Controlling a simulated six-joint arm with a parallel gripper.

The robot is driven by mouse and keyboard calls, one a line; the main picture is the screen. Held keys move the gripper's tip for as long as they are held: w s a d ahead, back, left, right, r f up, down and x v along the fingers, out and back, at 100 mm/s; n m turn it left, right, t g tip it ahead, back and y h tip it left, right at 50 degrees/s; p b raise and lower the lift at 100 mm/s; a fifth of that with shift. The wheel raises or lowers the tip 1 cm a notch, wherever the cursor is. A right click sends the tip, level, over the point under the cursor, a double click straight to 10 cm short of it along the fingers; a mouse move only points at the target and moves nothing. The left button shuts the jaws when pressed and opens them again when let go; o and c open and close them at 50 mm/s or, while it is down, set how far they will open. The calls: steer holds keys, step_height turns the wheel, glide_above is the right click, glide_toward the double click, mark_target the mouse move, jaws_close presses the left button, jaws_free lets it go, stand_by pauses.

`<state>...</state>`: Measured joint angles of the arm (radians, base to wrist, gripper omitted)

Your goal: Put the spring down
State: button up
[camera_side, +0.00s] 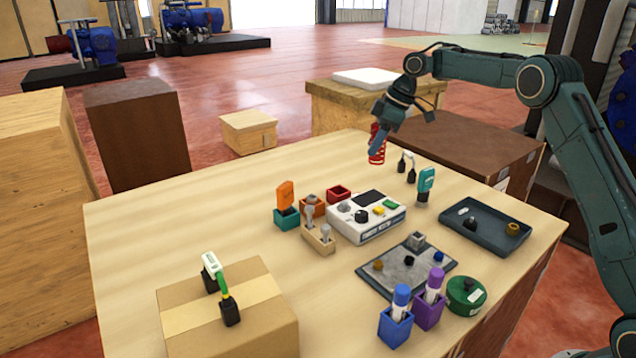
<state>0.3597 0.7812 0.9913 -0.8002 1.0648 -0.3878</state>
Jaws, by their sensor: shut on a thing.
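The spring (377,149) is a red coil, held upright near the far edge of the wooden table (150,237). My gripper (377,140) is shut on the spring, and a finger covers part of it. The spring's lower end appears close to the table top, but I cannot tell whether it touches.
A white control box (350,229) stands in front of the spring, with small bins left of it. A dark tray (485,228) lies at the right.

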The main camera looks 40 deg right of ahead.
steer(key=shift+s+d+f, duration=0.1)
steer(key=shift+d+f, duration=0.05)
steer(key=shift+d, duration=0.3)
steer(key=shift+f, duration=4)
steer(key=shift+f, duration=0.15)
steer(key=o, duration=1)
steer(key=shift+v, duration=6.2)
steer(key=shift+a, duration=0.15)
